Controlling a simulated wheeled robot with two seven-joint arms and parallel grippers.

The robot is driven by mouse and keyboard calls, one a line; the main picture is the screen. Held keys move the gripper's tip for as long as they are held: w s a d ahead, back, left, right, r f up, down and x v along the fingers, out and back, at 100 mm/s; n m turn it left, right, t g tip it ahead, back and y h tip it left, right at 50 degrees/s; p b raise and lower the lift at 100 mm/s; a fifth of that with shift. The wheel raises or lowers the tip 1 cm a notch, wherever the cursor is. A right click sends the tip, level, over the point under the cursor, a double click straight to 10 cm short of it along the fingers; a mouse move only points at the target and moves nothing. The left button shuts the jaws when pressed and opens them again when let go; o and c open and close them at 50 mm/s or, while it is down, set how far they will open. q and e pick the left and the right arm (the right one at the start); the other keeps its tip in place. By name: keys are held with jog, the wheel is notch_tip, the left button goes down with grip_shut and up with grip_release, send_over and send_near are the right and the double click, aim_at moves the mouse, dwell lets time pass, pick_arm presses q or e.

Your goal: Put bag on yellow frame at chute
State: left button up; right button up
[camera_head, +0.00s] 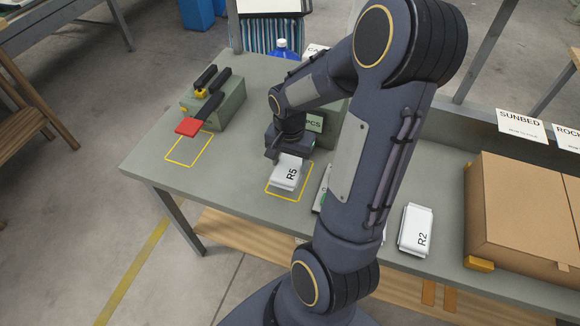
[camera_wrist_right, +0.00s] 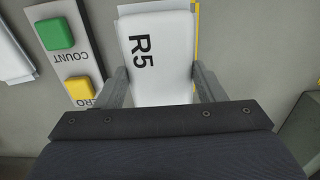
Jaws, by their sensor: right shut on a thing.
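A white bag marked R5 (camera_head: 287,174) lies at the yellow frame (camera_head: 290,199) painted on the grey-green table, over its upper left part. My right gripper (camera_head: 289,160) is above the table and shut on this bag. In the right wrist view the R5 bag (camera_wrist_right: 158,55) sits between the two fingers of the right gripper (camera_wrist_right: 161,88). A strip of the yellow frame (camera_wrist_right: 196,25) shows along the bag's right side. I cannot tell whether the bag touches the table. My left gripper is not in view.
A second yellow frame (camera_head: 189,149) is at the left, beside a green box with a red-ended lever (camera_head: 189,126). A panel with a green COUNT button (camera_wrist_right: 55,34) and a yellow button (camera_wrist_right: 79,90) is close beside the bag. An R2 bag (camera_head: 415,229) and cardboard box (camera_head: 520,220) stand right.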

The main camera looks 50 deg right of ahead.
aim_at(290, 162)
jog(key=shift+w+d+f, duration=0.25)
jog(key=shift+d+f, duration=0.1)
jog(key=shift+f, duration=1.75)
jog(key=shift+f, duration=0.15)
jog(key=o, duration=1)
notch_tip(290, 162, up, 12)
jog(key=shift+w+p, duration=0.1)
jog(key=shift+p, duration=0.2)
jog(key=s+a+r+n+t+y, duration=0.2)
jog(key=s+a+n, duration=0.3)
jog(key=a, duration=0.4)
jog(key=s+a+r+n+t+y, duration=0.1)
jog(key=s+a+r+n+t, duration=0.2)
jog(key=a+n, duration=0.4)
jog(key=s+a+r, duration=0.1)
jog(key=a, duration=0.2)
jog(key=shift+s+r+t+y, duration=0.25)
jog(key=shift+s+t+y, duration=0.05)
jog(key=shift+s+y, duration=0.1)
